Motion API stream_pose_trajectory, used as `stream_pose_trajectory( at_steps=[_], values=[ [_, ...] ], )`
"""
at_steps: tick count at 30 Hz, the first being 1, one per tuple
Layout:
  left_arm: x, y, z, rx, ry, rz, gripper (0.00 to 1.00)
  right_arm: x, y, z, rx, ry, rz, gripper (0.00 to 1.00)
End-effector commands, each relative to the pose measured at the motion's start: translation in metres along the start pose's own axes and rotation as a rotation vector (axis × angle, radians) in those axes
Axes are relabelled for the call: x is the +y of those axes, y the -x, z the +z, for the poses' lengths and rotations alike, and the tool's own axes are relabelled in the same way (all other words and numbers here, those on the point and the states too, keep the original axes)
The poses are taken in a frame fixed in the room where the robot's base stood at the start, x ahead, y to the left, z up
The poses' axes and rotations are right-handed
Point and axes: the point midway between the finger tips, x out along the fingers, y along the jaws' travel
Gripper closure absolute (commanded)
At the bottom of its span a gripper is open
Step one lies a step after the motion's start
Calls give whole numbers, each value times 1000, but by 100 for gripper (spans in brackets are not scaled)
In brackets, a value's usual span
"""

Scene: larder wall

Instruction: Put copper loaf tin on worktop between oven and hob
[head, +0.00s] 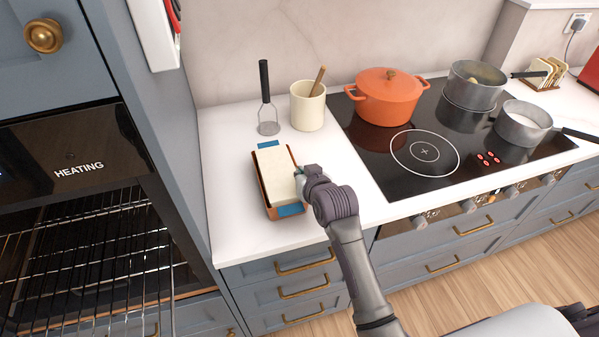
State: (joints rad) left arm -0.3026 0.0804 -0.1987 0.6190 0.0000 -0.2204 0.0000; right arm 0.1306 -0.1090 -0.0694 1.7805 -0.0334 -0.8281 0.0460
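The copper loaf tin (271,212) stands on the white worktop (233,237) between the oven (75,165) and the hob (384,180). A pale block (274,178) fills it, and blue strips (290,210) show at both ends. My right gripper (300,179) is at the tin's right long side, touching or very close to its rim. The fingertips are small and partly hidden by the wrist, so I cannot tell whether they grip the rim. My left gripper is out of view.
A masher (265,100) and a cream utensil pot (307,108) stand behind the tin. An orange casserole (386,98) and two steel pans (473,86) (522,124) are on the hob. The oven reads HEATING, with wire racks (90,255) in front. Clear worktop lies left of the tin.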

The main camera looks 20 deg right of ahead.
Motion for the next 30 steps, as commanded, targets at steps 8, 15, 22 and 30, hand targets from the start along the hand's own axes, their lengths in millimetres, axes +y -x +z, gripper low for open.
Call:
stream_pose_trajectory(
  at_steps=[8, 15, 22, 30],
  values=[
    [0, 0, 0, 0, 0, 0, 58, 0, -1, 2, -1, 0, 0, 76],
    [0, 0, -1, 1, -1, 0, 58, 0, -1, 2, 0, 0, 0, 69],
    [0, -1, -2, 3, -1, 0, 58, 0, 8, 0, 0, 0, 0, 69],
    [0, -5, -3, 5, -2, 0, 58, 0, 62, 1, 0, 1, 0, 69]
  ],
)
